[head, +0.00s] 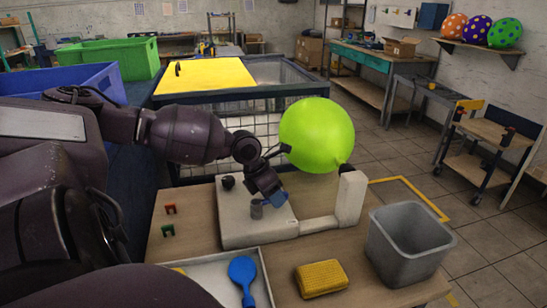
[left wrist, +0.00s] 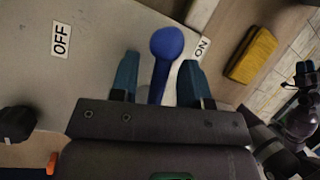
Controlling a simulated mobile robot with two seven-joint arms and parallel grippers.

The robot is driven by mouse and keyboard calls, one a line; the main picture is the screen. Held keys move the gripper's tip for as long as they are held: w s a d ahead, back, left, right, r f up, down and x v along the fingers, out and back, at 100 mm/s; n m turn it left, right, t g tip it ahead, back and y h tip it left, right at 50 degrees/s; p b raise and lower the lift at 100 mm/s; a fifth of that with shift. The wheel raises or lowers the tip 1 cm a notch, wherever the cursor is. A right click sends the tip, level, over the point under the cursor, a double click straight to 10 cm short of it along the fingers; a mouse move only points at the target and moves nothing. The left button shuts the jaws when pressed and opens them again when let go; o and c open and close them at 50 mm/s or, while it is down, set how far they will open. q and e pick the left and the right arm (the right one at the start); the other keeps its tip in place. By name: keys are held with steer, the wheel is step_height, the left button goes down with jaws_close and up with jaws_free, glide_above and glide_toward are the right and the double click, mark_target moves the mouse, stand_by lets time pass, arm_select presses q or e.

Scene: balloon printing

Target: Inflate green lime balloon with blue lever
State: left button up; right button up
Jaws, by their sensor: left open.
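The lime green balloon (head: 317,134) looks large and rounded, at the top of the white post (head: 349,200) of the white machine (head: 235,235). My left gripper (head: 270,202) is low over the machine's plate. In the left wrist view, the blue lever (left wrist: 166,45) with its round knob stands between the two open teal fingers (left wrist: 160,88). The lever is closer to the "ON" label (left wrist: 201,48) than to the "OFF" label (left wrist: 61,39). I cannot tell whether the fingers touch it. My right gripper (left wrist: 305,75) shows small at the right edge of the left wrist view; its opening is unclear.
A grey bin (head: 408,245) stands at the right of the table. A yellow sponge (head: 321,278) and a white tray (head: 262,285) with a blue paddle (head: 243,275) are at the front. Red and green small pieces (head: 169,220) lie left of the machine. Dotted balloons (head: 478,30) sit on a shelf.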

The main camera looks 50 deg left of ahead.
arm_select(q)
steer(key=shift+a+r, duration=0.1)
steer(key=shift+r, duration=0.65)
step_height(320, 180, up, 19)
steer(key=p, duration=0.4)
steer(key=shift+p, duration=0.3)
arm_select(e)
steer(key=shift+t, duration=0.3)
steer(key=r, duration=0.3)
steer(key=w+r, duration=0.1)
steer(key=r, duration=0.1)
steer(key=shift+r, duration=0.25)
